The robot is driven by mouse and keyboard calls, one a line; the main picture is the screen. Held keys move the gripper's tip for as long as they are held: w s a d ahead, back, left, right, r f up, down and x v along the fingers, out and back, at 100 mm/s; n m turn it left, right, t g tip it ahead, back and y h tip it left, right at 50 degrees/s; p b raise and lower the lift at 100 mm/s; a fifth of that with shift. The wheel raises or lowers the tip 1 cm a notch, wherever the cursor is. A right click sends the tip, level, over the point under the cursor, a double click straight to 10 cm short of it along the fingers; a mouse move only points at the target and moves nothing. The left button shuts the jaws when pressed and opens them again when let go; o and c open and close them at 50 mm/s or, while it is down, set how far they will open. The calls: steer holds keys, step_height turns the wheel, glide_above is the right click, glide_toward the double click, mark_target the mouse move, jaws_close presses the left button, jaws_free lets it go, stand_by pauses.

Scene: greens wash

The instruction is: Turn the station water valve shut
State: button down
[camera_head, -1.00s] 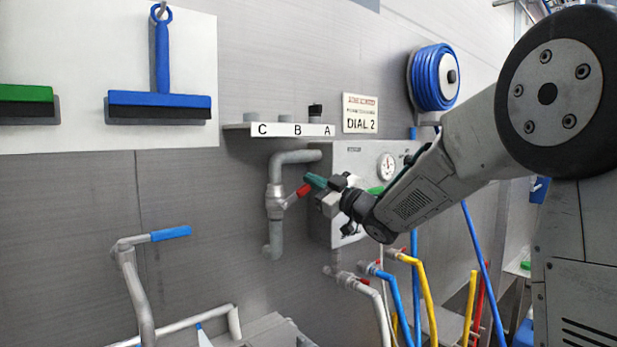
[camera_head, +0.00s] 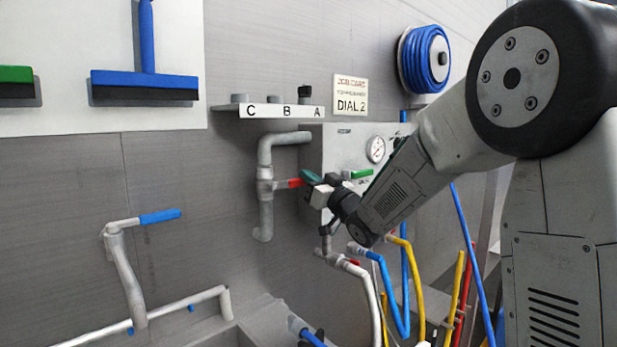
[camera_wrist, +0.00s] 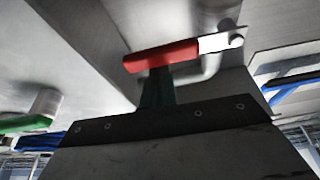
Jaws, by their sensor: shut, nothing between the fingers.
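The red valve lever (camera_head: 294,183) juts right from the grey vertical pipe (camera_head: 266,200), close to horizontal in the head view. In the wrist view the red lever (camera_wrist: 160,57) lies across the picture, with its bare metal end at the right. My gripper (camera_head: 309,178) is shut and empty at the lever's outer end. Its dark green fingers (camera_wrist: 157,90) reach up to the red grip in the wrist view; I cannot tell whether they touch it. The fingertips are partly hidden behind the grip there.
The labelled shelf (camera_head: 267,112) is above. Blue and yellow hoses (camera_head: 418,285) hang below right.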

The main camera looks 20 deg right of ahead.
steer(key=shift+r, duration=0.1)
stand_by(0.3)
steer(key=s+d, duration=0.4)
steer(key=s, duration=0.5)
steer(key=w+d+f+m+g+h, duration=0.1)
steer(key=d+f+m+g+h, duration=0.25)
steer(key=d+f+h, duration=0.4)
steer(key=s+f+m+g+h, duration=0.2)
steer(key=s+f+g+h, duration=0.1)
steer(key=s+f+g, duration=0.5)
steer(key=s+a+n+g+y, duration=0.1)
steer(key=s+a+g, duration=0.2)
steer(key=s, duration=1.1)
steer(key=s+a+f+g+y, duration=0.1)
steer(key=s+a+g, duration=0.3)
steer(key=s+a, duration=0.5)
steer(key=s, duration=0.6)
steer(key=shift+s+f+n+y, duration=0.15)
steer(key=shift+s+n+y, duration=0.15)
steer(key=shift+n+y, duration=0.05)
